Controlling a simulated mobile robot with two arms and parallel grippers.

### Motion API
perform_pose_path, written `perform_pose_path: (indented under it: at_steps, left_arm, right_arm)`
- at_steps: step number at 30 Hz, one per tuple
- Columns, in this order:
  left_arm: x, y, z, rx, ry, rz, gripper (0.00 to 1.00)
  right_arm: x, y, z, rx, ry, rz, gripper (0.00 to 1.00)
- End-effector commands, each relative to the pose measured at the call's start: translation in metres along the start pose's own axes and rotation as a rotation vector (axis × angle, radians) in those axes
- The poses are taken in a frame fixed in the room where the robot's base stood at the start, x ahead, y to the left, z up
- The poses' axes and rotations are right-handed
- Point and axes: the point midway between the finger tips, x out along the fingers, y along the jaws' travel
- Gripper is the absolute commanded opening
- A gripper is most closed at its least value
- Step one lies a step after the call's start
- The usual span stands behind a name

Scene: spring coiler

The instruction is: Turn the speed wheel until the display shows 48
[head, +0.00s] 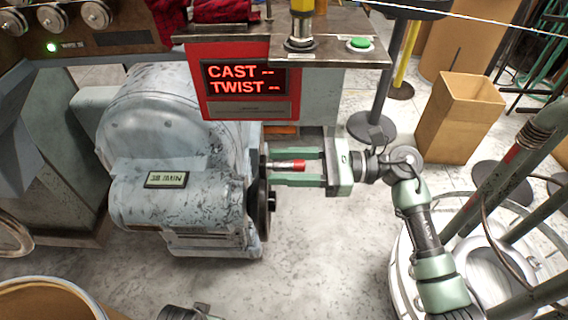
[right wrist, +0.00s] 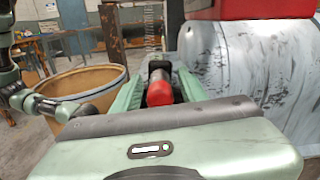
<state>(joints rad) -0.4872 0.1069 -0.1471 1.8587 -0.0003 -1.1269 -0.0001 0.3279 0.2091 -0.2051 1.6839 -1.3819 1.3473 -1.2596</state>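The grey machine (head: 180,130) carries a small display (head: 166,180) on its front; its characters are tiny and I cannot read the number surely, perhaps 38. A dark speed wheel (head: 257,208) sits edge-on at the machine's right side. A red-tipped handle (head: 298,166) sticks out to the right from near the wheel's top. My right gripper (head: 271,167) is open, its two fingers on either side of the handle with gaps. In the right wrist view the handle's red end (right wrist: 160,92) lies between the spread fingers. My left gripper is not clearly seen.
A red panel (head: 247,112) above reads CAST -- and TWIST --. A green button (head: 360,43) sits on the shelf at its right. A cardboard box (head: 460,120) stands at the right, and a round bin (head: 45,300) at lower left.

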Motion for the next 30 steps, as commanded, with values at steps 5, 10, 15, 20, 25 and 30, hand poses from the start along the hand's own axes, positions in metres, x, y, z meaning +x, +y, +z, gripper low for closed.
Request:
perform_pose_path:
  at_steps: [5, 10, 15, 20, 25, 30]
  left_arm:
    - [0.0, 0.0002, -0.0001, 0.0, 0.0, 0.0, 0.55]
    - [0.0, 0.0003, -0.0003, 0.0, 0.001, 0.0, 0.55]
    - [-0.0001, 0.0002, -0.0004, 0.0, 0.001, 0.001, 0.55]
    - [-0.0002, 0.0002, -0.0006, 0.0, 0.001, 0.0, 0.55]
    - [-0.0003, 0.0001, -0.0007, 0.0, 0.002, 0.0, 0.55]
    - [-0.0004, 0.0, -0.0009, -0.001, 0.002, 0.0, 0.55]
  right_arm:
    - [-0.0004, -0.0001, -0.0001, 0.0, 0.0, 0.0, 0.0]
    - [-0.0005, 0.0, -0.0001, 0.001, 0.0, 0.0, 0.0]
    - [-0.0006, 0.0, -0.0002, 0.001, 0.0, 0.0, 0.0]
    - [-0.0006, 0.0, -0.0002, 0.001, 0.0, 0.0, 0.0]
    - [-0.0006, 0.0, -0.0002, 0.001, 0.0, 0.0, 0.0]
    - [-0.0006, 0.0, -0.0003, 0.001, 0.0, 0.0, 0.0]
